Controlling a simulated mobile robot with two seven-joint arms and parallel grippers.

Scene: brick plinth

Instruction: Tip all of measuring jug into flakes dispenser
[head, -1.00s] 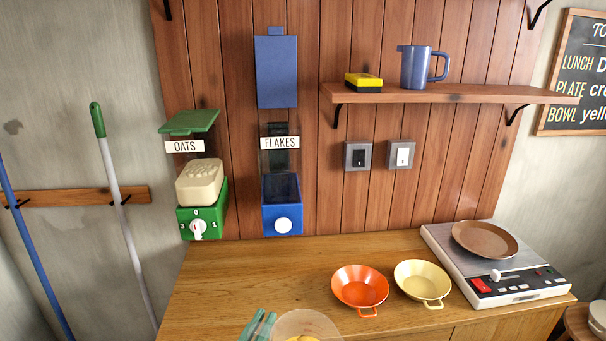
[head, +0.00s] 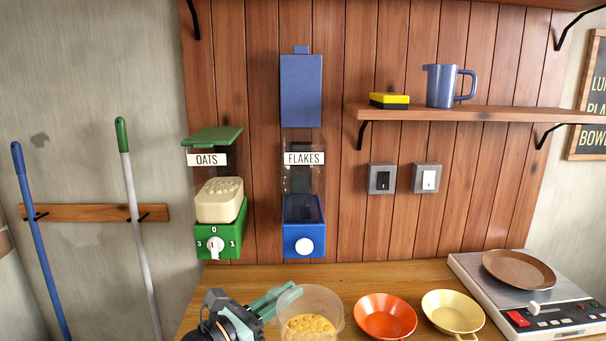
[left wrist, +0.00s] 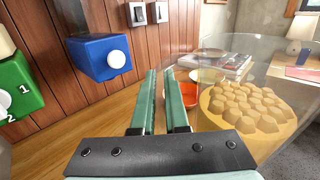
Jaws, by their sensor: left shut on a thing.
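The clear measuring jug (head: 325,301), with yellow chunky contents in its bottom, is at the lower middle of the head view. My left gripper (head: 284,293) is shut on it from the left side; the exact grip spot is unclear. In the left wrist view the jug (left wrist: 290,62) stands right of the fingers (left wrist: 165,75), about upright. The flakes dispenser (head: 303,239) is on the wall behind and above the jug, with a blue base, white knob and clear body. Its blue lid (head: 301,92) stands raised, so its top is open. My right gripper is not in view.
The green oats dispenser (head: 221,238) hangs left of the flakes one. An orange bowl (head: 385,316), a cream bowl (head: 452,311) and a scale (head: 530,308) with a brown plate stand right on the counter. A shelf (head: 480,113) holds a blue jug (head: 440,87) and a yellow-black sponge (head: 389,100).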

